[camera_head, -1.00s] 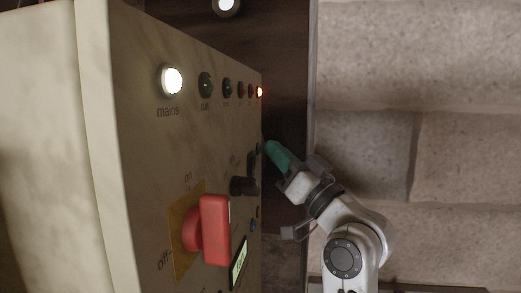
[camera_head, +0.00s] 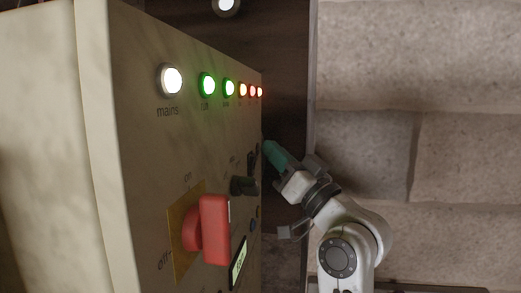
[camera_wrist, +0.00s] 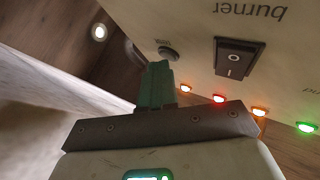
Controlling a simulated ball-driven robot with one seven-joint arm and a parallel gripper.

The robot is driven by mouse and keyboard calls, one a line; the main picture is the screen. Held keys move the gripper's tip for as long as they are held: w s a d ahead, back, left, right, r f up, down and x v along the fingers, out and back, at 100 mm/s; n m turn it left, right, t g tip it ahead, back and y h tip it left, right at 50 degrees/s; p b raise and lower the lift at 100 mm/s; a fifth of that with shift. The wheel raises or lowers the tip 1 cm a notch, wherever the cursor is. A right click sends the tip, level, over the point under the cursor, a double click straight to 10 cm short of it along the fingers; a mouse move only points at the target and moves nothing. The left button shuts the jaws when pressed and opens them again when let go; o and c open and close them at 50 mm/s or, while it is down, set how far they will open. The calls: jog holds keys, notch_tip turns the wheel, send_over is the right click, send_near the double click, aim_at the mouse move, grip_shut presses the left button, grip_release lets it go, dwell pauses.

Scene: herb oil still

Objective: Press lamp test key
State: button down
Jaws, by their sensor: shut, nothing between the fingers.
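The pale control panel (camera_head: 145,130) fills the left of the head view. My gripper (camera_head: 270,147) is at the panel's far edge, its green fingers together and empty. In the wrist view the shut fingertips (camera_wrist: 158,66) are right at a round dark button (camera_wrist: 168,53), which looks like the lamp test key. Its label is not readable and the fingers partly cover the space before it, so I cannot tell contact for certain. The lamp row is lit: white mains lamp (camera_head: 172,79), green run lamp (camera_head: 207,85), another green lamp (camera_head: 229,88), and orange and red ones beyond.
A red rotary switch (camera_head: 213,230) sticks out near the front of the panel, with a dark knob (camera_head: 243,186) beyond it. A black burner rocker switch (camera_wrist: 240,58) is beside my fingers.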

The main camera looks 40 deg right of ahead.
jog(key=shift+s+d, duration=0.45)
jog(key=shift+s, duration=0.1)
jog(key=shift+d, duration=0.1)
jog(key=shift+s+d+b, duration=0.5)
jog(key=shift+s+d, duration=1.2)
jog(key=shift+s, duration=0.05)
